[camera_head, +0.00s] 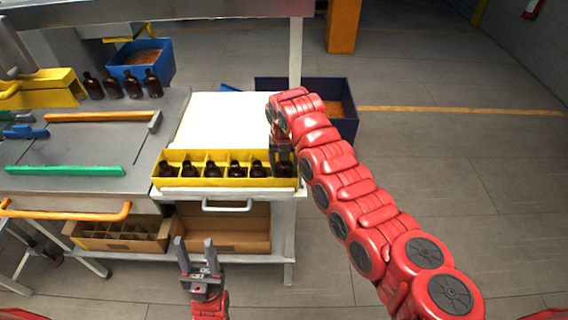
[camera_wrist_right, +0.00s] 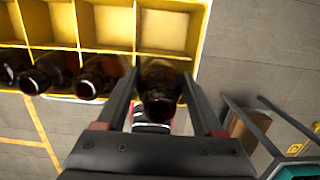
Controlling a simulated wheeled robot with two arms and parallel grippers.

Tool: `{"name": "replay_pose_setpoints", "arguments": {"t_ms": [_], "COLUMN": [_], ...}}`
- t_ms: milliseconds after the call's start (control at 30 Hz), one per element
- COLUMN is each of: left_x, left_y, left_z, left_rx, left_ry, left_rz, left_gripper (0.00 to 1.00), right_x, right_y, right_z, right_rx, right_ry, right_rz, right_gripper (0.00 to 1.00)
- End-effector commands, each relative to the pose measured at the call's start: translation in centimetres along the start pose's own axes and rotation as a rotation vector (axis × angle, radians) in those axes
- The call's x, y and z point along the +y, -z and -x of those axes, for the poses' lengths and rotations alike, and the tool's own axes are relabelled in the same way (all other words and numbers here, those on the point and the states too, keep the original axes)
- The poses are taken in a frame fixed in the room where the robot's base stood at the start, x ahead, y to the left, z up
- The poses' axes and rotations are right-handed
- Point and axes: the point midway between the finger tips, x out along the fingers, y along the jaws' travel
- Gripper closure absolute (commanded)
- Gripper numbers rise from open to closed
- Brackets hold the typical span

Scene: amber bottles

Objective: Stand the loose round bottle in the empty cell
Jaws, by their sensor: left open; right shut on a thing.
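A yellow divided crate (camera_head: 203,183) stands on the white bench top. Dark amber bottles stand upright along its front row, such as this one (camera_head: 235,169). My right gripper (camera_head: 283,158) is at the right end of that row, shut on a round amber bottle (camera_head: 284,170). In the right wrist view this bottle (camera_wrist_right: 160,88) is between the two fingers, at the end cell, beside the row of bottles. Whether its base touches the cell floor is hidden. The back-row cells (camera_wrist_right: 108,24) look empty. My left gripper (camera_head: 198,258) is open and empty, in front of the bench.
Several amber bottles (camera_head: 132,84) stand at the back left near a blue bin (camera_head: 160,62). Another blue bin (camera_head: 343,128) is behind my right arm. A cardboard box with dividers (camera_head: 120,236) sits on the lower shelf. The floor to the right is clear.

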Motion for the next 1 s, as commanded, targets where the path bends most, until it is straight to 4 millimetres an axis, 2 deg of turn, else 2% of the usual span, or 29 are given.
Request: {"name": "replay_pose_setpoints", "arguments": {"t_ms": [367, 633, 667, 800, 1000], "left_x": [0.0, 0.03, 0.02, 0.02, 0.02], "left_y": [-0.01, -0.09, -0.08, -0.07, -0.06], "left_z": [0.05, 0.56, 0.44, 0.42, 0.42], "left_rx": [0.0, 0.0, 0.0, 0.0, 0.0], "left_ry": [0.0, 0.0, 0.0, 0.0, 0.0], "left_rz": [0.0, 0.0, 0.0, 0.0, 0.0], "left_gripper": [0.5, 0.5, 0.5, 0.5, 0.5], "right_x": [0.0, -0.01, 0.0, -0.02, -0.03], "right_y": [0.01, 0.14, 0.11, 0.1, 0.1], "right_z": [-0.06, -0.8, -0.65, -0.63, -0.64], "right_rx": [0.0, 0.002, 0.001, 0.001, 0.001], "right_ry": [0.0, 0.001, 0.001, 0.001, 0.001], "right_rz": [0.0, 0.0, 0.0, 0.0, 0.0], "right_gripper": [0.91, 0.91, 0.26, 0.01, 0.0]}}
